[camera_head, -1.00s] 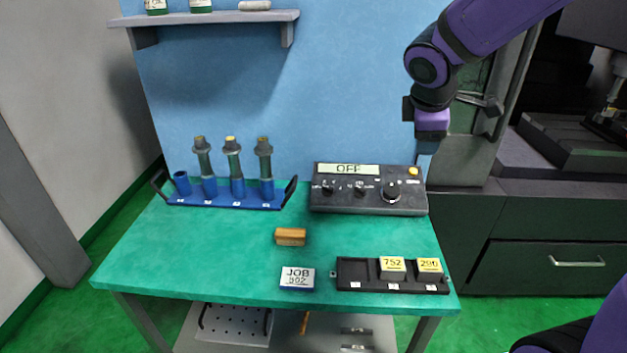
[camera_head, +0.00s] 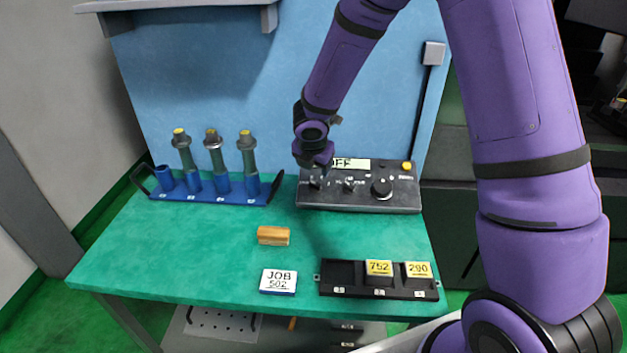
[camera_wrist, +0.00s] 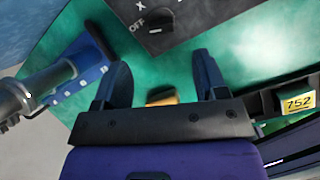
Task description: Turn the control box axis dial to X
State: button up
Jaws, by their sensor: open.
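The dark control box (camera_head: 405,196) stands at the back right of the green table; its display (camera_head: 352,163), partly hidden by my arm, reads "FF" at its visible end. The axis dial (camera_wrist: 158,20) is a black knob at the top of the wrist view, with "X" and "OFF" printed beside it. Its exact pointer direction is hard to tell. My gripper (camera_wrist: 161,72) is open and empty, its fingers apart and short of the dial in that view. In the head view my gripper (camera_head: 316,168) is over the left end of the box, covering part of it.
A middle knob (camera_head: 349,184) and a large knob (camera_head: 381,188) sit to the right on the box. A blue rack (camera_head: 222,199) with upright holders stands left. A wooden block (camera_head: 273,235), a JOB card (camera_head: 278,281) and a black tray (camera_head: 335,291) lie in front.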

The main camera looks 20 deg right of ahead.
aim_at(316, 182)
jog(key=x, duration=0.9)
jog(key=shift+f, duration=0.25)
jog(key=c, duration=0.9)
